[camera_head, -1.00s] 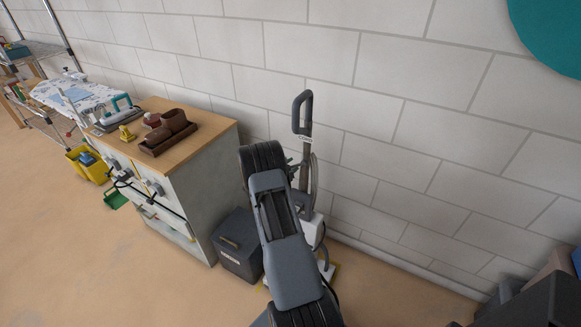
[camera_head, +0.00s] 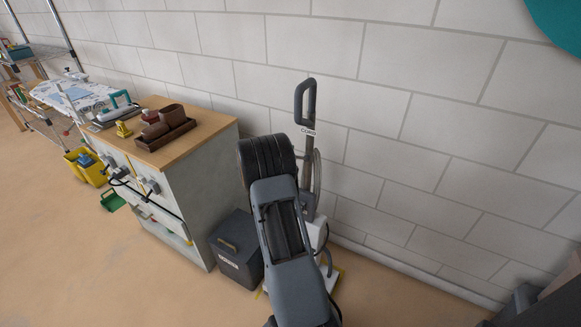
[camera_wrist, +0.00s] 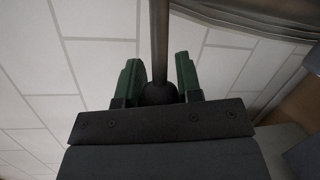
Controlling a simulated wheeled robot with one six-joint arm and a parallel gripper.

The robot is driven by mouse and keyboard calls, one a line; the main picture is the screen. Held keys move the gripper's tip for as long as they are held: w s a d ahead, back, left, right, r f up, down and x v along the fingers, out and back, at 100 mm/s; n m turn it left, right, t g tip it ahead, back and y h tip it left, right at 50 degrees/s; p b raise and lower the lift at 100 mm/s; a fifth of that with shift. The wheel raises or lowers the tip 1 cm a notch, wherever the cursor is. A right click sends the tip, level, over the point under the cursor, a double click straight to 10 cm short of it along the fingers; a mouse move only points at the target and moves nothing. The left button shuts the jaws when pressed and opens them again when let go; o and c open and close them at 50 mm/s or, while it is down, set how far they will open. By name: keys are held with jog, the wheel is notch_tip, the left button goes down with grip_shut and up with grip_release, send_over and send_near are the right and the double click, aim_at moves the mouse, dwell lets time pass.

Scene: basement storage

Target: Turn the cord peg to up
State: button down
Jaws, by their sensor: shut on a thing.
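The upright vacuum cleaner stands against the wall, with its dark loop handle (camera_head: 305,100) showing above my arm in the head view. A small pale label reading "CORD" (camera_head: 308,131) sits on its pole below the handle. My arm covers part of the pole, and my gripper is hidden there. In the wrist view my gripper (camera_wrist: 158,72) has its green fingers on either side of a dark rounded piece, apparently the cord peg (camera_wrist: 160,94), and is shut on it. A dark pole (camera_wrist: 159,40) runs up from it between the fingers. The peg's direction cannot be told.
A white cabinet with a wooden top (camera_head: 205,125) holds a brown tray (camera_head: 165,135). A yellow bucket (camera_head: 88,168) is farther left. The block wall (camera_head: 420,120) is close behind; floor in front of the cabinet is open.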

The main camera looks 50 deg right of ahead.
notch_tip(320, 180, up, 6)
jog(key=s+m+t+y+b, duration=0.1)
jog(key=m+t+b, duration=0.1)
jog(key=m+b, duration=0.6)
jog(key=b, duration=0.7)
jog(key=shift+s+d+t+y+b, duration=0.2)
jog(key=shift+s+t+y+b, duration=0.1)
jog(key=shift+s+y, duration=0.1)
jog(key=shift+r, duration=0.1)
jog(key=c, duration=1.1)
grip_release()
jog(key=p+v, duration=0.1)
jog(key=v, duration=1.2)
jog(key=shift+s+a+r+p, duration=0.1)
jog(key=shift+a+p, duration=0.2)
jog(key=shift+a, duration=0.05)
